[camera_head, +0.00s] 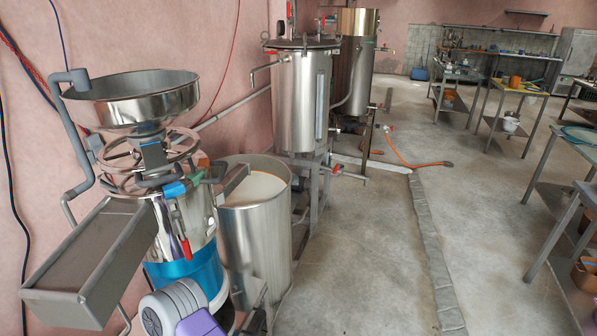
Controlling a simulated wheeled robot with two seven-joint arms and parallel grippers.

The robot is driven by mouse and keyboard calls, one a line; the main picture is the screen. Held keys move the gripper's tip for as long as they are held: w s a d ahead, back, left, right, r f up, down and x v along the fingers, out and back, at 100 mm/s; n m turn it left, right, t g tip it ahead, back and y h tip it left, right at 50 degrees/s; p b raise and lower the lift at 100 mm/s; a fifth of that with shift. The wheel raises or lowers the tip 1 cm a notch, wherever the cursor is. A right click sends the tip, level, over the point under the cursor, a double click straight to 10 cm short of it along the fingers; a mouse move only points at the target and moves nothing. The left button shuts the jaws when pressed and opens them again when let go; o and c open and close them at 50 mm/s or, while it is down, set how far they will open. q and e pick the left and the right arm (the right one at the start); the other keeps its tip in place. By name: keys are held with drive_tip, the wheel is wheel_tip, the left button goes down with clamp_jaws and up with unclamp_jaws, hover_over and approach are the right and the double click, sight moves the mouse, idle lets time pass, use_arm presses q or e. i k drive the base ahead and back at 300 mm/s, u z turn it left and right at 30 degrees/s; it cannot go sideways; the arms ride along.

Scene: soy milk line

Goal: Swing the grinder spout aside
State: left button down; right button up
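The grinder (185,225) stands at the left, with a steel hopper (140,97) on top and a blue band low on its body. A wide grey trough-like chute (88,262) slopes from it toward the lower left. A shorter grey spout (236,180) points right, its end at the rim of a steel barrel (250,235) of pale liquid. My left arm's purple and grey link shows at the bottom. My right gripper is out of view.
Red-handled (185,247) and blue-handled (174,189) fittings are on the grinder. A lidded steel tank (300,100) and a taller tank (355,60) stand behind the barrel. An orange hose (405,160) lies on the floor.

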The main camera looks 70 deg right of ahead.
sight(234, 177)
drive_tip(key=z, duration=3)
drive_tip(key=i, duration=3.65)
drive_tip(key=u, duration=2.9)
